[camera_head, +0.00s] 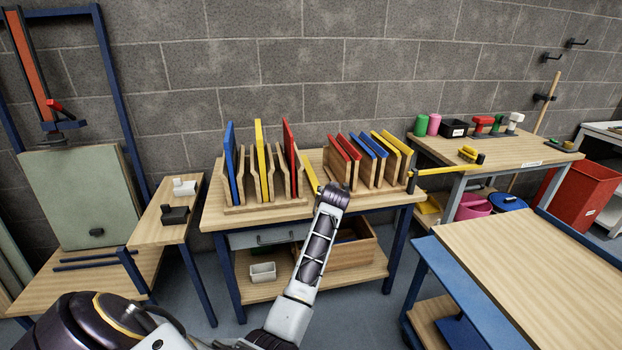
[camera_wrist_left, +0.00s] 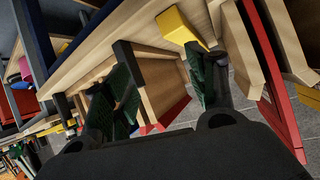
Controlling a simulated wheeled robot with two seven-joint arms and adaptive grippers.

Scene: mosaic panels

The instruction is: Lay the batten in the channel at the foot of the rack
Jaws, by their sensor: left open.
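A left rack (camera_head: 268,207) of wooden dividers stands on the middle table and holds blue, yellow and red panels. A second wooden rack (camera_head: 337,164) beside it holds red, blue and yellow panels. A thin yellow bar (camera_head: 311,176), possibly the batten, shows between the racks; a yellow block-like end (camera_wrist_left: 180,25) shows in the left wrist view. My left gripper (camera_wrist_left: 158,90) is open, its dark green pads apart and nothing visibly held. In the head view its wrist (camera_head: 335,193) is over the table's front, hiding its fingers. The channel is not clearly visible. My right gripper is out of view.
A yellow bar with black ends (camera_head: 450,170) sticks out at the table's right edge. A grey drawer (camera_head: 260,238) and a wooden crate (camera_head: 350,252) lie below the tabletop. A bare-topped bench (camera_head: 530,260) stands at right. A side table (camera_head: 160,228) holds small blocks.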

